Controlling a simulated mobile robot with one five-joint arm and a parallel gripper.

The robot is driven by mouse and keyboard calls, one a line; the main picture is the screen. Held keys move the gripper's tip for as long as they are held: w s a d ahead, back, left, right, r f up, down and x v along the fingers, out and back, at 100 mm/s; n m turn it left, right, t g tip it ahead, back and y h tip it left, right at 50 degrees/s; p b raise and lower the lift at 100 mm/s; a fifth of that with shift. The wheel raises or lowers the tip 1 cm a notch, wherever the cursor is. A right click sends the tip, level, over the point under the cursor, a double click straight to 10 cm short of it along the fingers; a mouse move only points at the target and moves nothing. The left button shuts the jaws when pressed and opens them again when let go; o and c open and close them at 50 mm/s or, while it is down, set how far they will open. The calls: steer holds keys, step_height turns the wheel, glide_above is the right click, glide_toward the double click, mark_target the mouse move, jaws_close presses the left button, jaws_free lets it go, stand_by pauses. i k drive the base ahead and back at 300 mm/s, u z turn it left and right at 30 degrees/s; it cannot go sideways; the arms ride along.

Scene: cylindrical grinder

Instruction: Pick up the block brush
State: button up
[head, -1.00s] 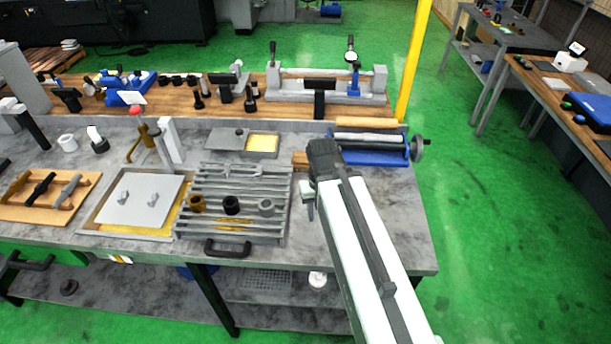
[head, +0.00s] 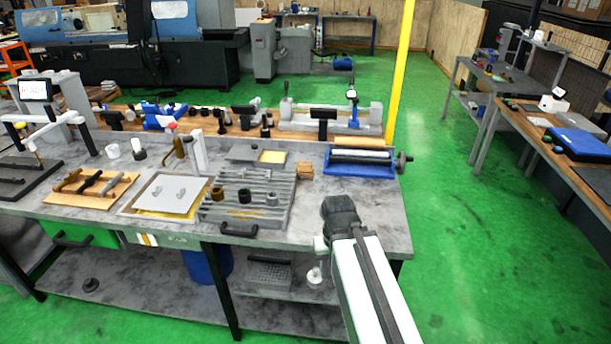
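A small brown wooden block (head: 305,169) lies on the grey bench top, just left of the blue roller tray. It looks like the block brush, but bristles are too small to make out. My gripper (head: 338,205) is at the dark end of my arm, over the bench's front right part. In the picture it is below and right of the brown block and apart from it. Its fingers point away from the camera and are hidden, so I cannot see whether they are open. Nothing held is visible.
The blue roller tray (head: 360,164) stands at the bench's right end. Left of the block are a slotted grey plate (head: 277,217) with small cylinders and a yellow-edged tray (head: 130,210). A yellow post (head: 402,75) rises behind. Green floor is clear to the right.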

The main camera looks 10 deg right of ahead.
mark_target(304, 171)
steer(key=u, duration=0.3)
steer(key=i, duration=1.05)
steer(key=u, duration=0.9)
steer(key=i, duration=0.7)
steer(key=u, duration=0.5)
steer(key=k, duration=0.75)
steer(key=u, duration=0.25)
steer(key=i, duration=0.75)
steer(key=z, duration=0.15)
